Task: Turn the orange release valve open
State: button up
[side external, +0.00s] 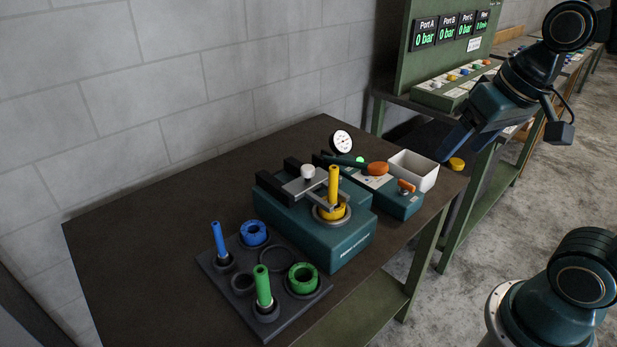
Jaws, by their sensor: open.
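The orange release valve (405,186) is a small orange handle on the front right of a teal pump unit (399,205). The valve's exact angle is too small to read.
A white bin (413,169) stands just behind the valve. A teal press (318,235) holds a yellow rod and ring. A dark tray (222,267) carries blue and green parts. A gauge (341,141) stands behind the lever. The table's left side (130,250) is clear.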

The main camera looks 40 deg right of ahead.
jog(key=w+d+f+m+g, duration=0.2)
jog(key=w+d+m, duration=0.55)
jog(key=w, duration=0.25)
jog(key=m+g, duration=0.3)
jog(key=m, duration=0.4)
send_over(407, 183)
notch_tip(407, 183, down, 7)
jog(key=shift+f, duration=0.2)
notch_tip(407, 183, down, 14)
jog(key=shift+r, duration=0.1)
jog(key=shift+c, duration=0.5)
jog(key=c, duration=0.9)
